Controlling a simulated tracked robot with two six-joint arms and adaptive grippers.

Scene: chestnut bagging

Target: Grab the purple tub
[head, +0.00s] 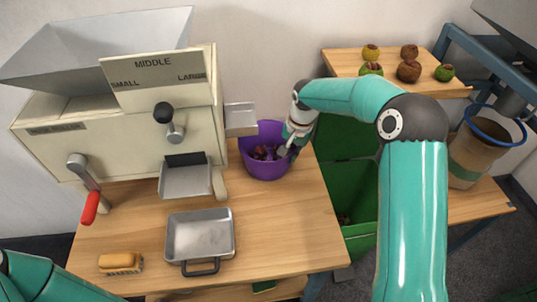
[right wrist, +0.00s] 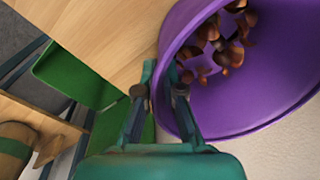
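My right gripper (head: 290,147) is at the tub's right rim. In the right wrist view its fingers (right wrist: 163,85) are close together with the tub's wall between them, one outside and one inside. It looks shut on the wall; the exact contact is partly hidden. Only part of my left arm shows at the bottom left; its gripper is out of view.
The cream sorting machine (head: 130,125) stands left of the tub, its small chute (head: 241,118) close by. A metal tray (head: 200,238) and a brush (head: 120,262) lie in front. Green bins (head: 345,140) are right of the table.

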